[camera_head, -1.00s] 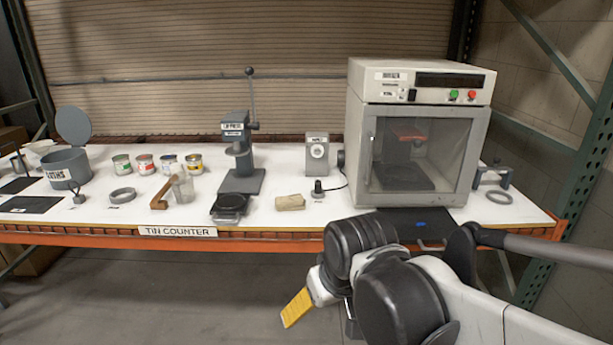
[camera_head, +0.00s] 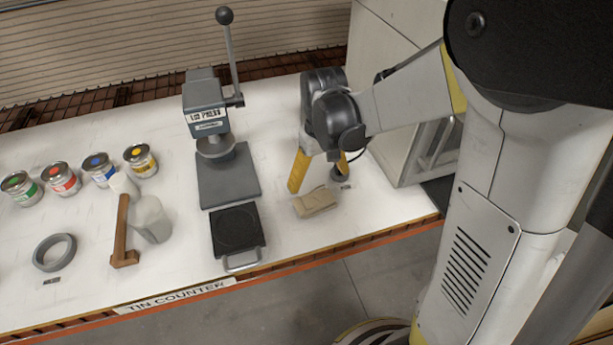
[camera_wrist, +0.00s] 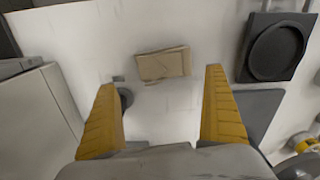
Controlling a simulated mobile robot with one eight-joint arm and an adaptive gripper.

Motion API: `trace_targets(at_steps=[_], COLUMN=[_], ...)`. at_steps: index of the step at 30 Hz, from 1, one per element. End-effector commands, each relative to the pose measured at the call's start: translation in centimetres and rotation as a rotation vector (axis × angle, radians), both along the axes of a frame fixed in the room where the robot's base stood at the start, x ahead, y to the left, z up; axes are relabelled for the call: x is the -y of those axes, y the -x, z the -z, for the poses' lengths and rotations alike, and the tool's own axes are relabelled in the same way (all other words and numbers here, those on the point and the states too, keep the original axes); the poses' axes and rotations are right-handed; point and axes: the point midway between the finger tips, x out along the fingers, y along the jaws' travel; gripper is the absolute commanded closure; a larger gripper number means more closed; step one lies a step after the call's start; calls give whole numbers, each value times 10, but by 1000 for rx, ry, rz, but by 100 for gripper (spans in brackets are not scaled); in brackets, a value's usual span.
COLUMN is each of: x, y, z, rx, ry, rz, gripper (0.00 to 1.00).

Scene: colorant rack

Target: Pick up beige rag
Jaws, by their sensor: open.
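The beige rag (camera_head: 316,203) is a small folded block lying on the white counter, right of the black scale-like plate. In the wrist view the rag (camera_wrist: 163,64) lies ahead of and between my two yellow fingers, nearer the top of the picture. My gripper (camera_head: 320,180) is open and empty, pointing down above the counter just behind the rag. Its fingers also show wide apart in the wrist view (camera_wrist: 163,115). I see no contact between fingers and rag.
A small dark knob-like item (camera_head: 339,172) stands close to my right finger. The black plate (camera_head: 238,232) and the lid press (camera_head: 225,175) are to the left. The counter's front edge is close to the rag.

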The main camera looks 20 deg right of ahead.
Motion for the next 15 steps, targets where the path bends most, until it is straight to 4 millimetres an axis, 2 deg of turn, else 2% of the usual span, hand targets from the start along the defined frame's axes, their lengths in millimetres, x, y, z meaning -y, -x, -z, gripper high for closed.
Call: trace_targets(at_steps=[1,6,11,15], x=[0,0,-1,-2], y=[0,-1,-1,-3], z=[13,39,48,63], rx=[0,1,1,1], ry=[0,0,0,0], rz=[0,0,0,-1], gripper=[0,0,0,0])
